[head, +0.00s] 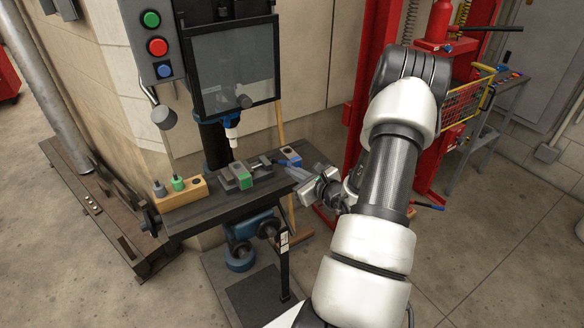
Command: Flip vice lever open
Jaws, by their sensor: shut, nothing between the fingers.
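A small dark vice (226,184) sits on the drill press table, with a green block (239,179) in or on it. A short dark bar at the vice's right side may be its lever, but it is too small to tell its position surely. My gripper (284,167) reaches in from the right, over the right part of the table, with its fingers pointing left towards the vice. It is shut and empty. The fingertips look close to the right end of the vice; I cannot tell whether they touch it.
A wooden holder (182,196) with tool bits stands at the table's left. The drill chuck (231,128) and clear guard (233,68) hang above. A red frame (372,70) stands behind my arm.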

